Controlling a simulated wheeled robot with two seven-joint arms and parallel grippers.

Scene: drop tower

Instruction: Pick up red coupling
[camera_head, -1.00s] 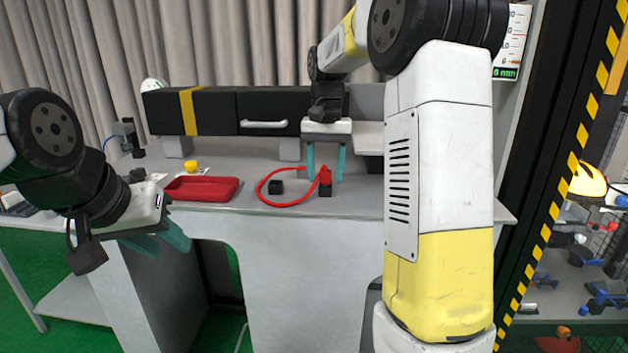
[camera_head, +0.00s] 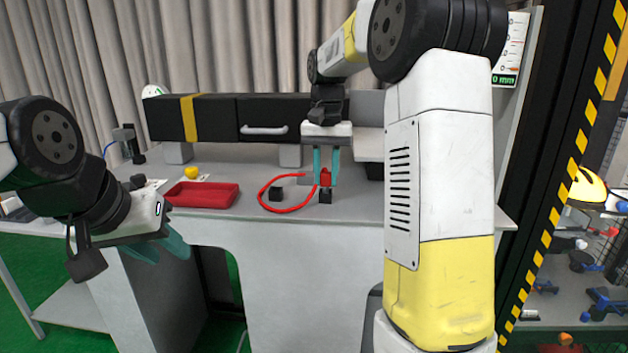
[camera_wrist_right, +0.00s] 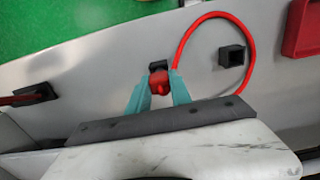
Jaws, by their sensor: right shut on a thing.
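The red coupling (camera_head: 325,178) is at the end of a red hose (camera_head: 264,197) on the grey bench, just above a small black block (camera_head: 325,196). My right gripper (camera_head: 326,178) points down and is shut on the coupling. In the right wrist view the coupling (camera_wrist_right: 159,82) sits between the two teal fingers of the right gripper (camera_wrist_right: 160,88). My left gripper (camera_head: 168,246) is at the lower left, in front of the bench edge and away from the coupling. Its teal fingers look apart, with nothing visible between them.
A second black block (camera_head: 276,194) stands inside the hose loop. A red tray (camera_head: 203,195) and a yellow object (camera_head: 191,173) lie to the left on the bench (camera_head: 250,165). A long black box (camera_head: 215,116) with a yellow band runs along the back.

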